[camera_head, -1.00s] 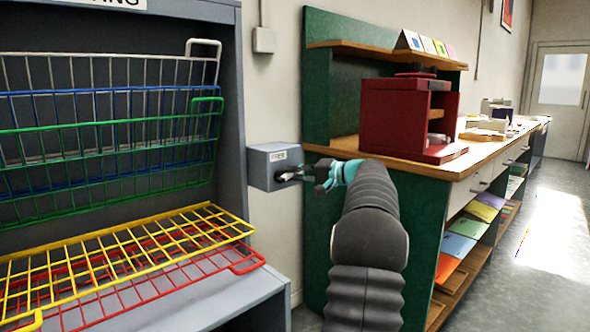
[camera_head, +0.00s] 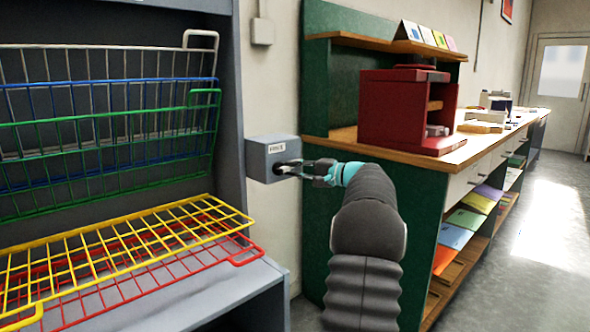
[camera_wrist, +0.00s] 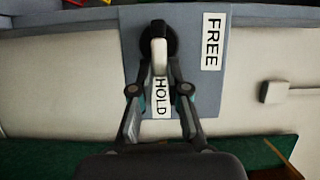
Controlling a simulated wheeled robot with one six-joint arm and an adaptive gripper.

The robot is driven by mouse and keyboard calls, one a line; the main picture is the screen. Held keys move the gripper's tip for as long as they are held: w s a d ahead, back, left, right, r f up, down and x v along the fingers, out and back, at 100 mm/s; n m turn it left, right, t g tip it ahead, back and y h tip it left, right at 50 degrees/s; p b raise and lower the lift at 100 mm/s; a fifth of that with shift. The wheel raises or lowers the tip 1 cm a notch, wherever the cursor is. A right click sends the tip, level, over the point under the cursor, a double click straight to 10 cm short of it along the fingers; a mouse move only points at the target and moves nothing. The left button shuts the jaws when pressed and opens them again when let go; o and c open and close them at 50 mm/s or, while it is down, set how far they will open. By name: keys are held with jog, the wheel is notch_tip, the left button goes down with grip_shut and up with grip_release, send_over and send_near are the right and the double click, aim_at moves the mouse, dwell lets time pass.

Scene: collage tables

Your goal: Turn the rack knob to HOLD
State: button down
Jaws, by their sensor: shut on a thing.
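The rack knob (camera_wrist: 172,41) is a black round disc with a white lever, on a grey box (camera_head: 262,172) fixed to the wall beside the rack. In the wrist view the lever points from the disc straight toward the HOLD label (camera_wrist: 161,104). The FREE label (camera_wrist: 212,42) is on the same face, to the right of the knob. My gripper (camera_wrist: 159,66) is shut on the lever, one finger at each side. In the head view my gripper (camera_head: 300,168) reaches the box from the right and partly hides the knob.
A rack (camera_head: 225,110) with blue, green and grey wire shelves raised, and yellow (camera_head: 215,232) and red ones lowered, stands left. A green-sided counter (camera_head: 325,215) with a red press (camera_head: 385,110) stands close on the right. Open floor (camera_head: 540,225) lies further right.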

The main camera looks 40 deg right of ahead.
jog(key=shift+w+a+f, duration=0.1)
jog(key=c, duration=1.2)
grip_release()
jog(key=shift+a, duration=0.1)
jog(key=shift+o, duration=0.2)
jog(key=shift+s+d, duration=0.2)
jog(key=shift+d, duration=0.05)
jog(key=v, duration=1.1)
jog(key=shift+s, duration=0.25)
